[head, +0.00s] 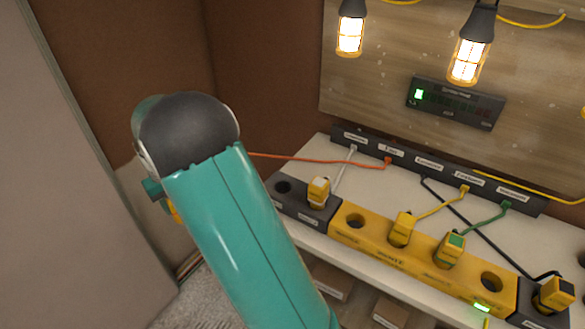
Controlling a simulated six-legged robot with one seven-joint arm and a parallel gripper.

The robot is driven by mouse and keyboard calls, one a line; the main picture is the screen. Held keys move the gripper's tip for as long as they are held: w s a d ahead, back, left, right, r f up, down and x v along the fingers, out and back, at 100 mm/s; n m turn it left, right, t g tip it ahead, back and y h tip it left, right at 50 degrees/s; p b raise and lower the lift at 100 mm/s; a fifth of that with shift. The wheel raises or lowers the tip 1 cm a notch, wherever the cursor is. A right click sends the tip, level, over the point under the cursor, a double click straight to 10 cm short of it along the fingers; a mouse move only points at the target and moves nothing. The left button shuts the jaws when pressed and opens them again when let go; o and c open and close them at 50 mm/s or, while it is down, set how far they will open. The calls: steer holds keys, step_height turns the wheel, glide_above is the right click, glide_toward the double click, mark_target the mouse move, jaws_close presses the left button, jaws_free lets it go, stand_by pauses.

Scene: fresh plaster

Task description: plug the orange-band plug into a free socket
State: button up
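The orange cord (320,158) runs left from the dark rear strip and passes behind my teal arm. The orange-band plug is not clearly visible; a small yellow piece (174,213) shows at the arm's left edge, and I cannot tell whether it is that plug. My gripper is almost wholly hidden behind my arm, left of the socket row; its fingers cannot be made out. The yellow socket strip (375,257) has empty sockets at its left (355,220) and right (491,281). A dark block (305,207) at the left has another empty socket (283,187).
A yellow plug (402,229) and a green-band plug (450,249) sit in the yellow strip. A white-corded plug (318,191) fills the left block; a black-corded plug (556,293) is at the right. Cords cross the white bench (335,205). Lamps (350,34) hang above.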

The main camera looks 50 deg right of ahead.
steer(key=s+d+r+m, duration=0.5)
steer(key=s+d+r, duration=1.2)
steer(key=d+r, duration=0.2)
steer(key=s+d+f+m, duration=0.25)
steer(key=s+d, duration=0.25)
steer(key=s, duration=0.7)
steer(key=s+d+f+m, duration=0.25)
steer(key=s+d, duration=0.25)
steer(key=s, duration=0.6)
steer(key=shift+s+a+f, duration=0.1)
steer(key=shift+s+f, duration=0.05)
steer(key=shift+f, duration=2.15)
steer(key=shift+s+a+f, duration=0.1)
steer(key=shift+s+f, duration=0.05)
steer(key=shift+f, duration=2.15)
steer(key=shift+f, duration=0.4)
steer(key=shift+f, duration=0.1)
steer(key=o, duration=1.1)
steer(key=shift+o, duration=0.2)
